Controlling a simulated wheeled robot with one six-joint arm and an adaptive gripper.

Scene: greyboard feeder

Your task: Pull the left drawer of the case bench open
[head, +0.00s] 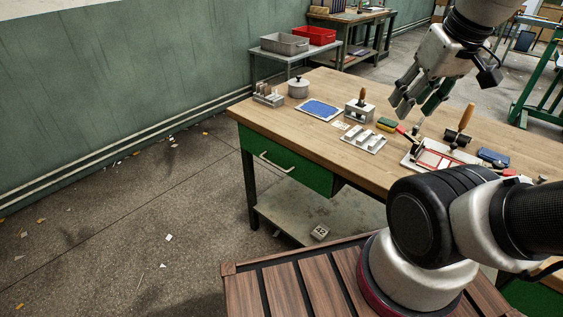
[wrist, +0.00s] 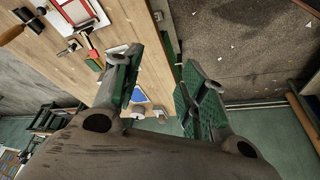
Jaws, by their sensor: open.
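The case bench (head: 312,88) has a wooden top and stands across the middle of the head view. Its left drawer (head: 287,160) has a green front with a pale bar handle (head: 277,163). The drawer front looks flush with the bench, so it appears closed. My gripper (head: 408,112) is open and empty, above the right part of the bench top, well apart from the handle. In the wrist view, its two fingers (wrist: 157,95) are spread, with the bench top on the left and the floor on the right. I cannot make out the handle in the wrist view.
Open floor (head: 150,230) lies left of the bench. A lower shelf (head: 290,215) sits beneath the drawer.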

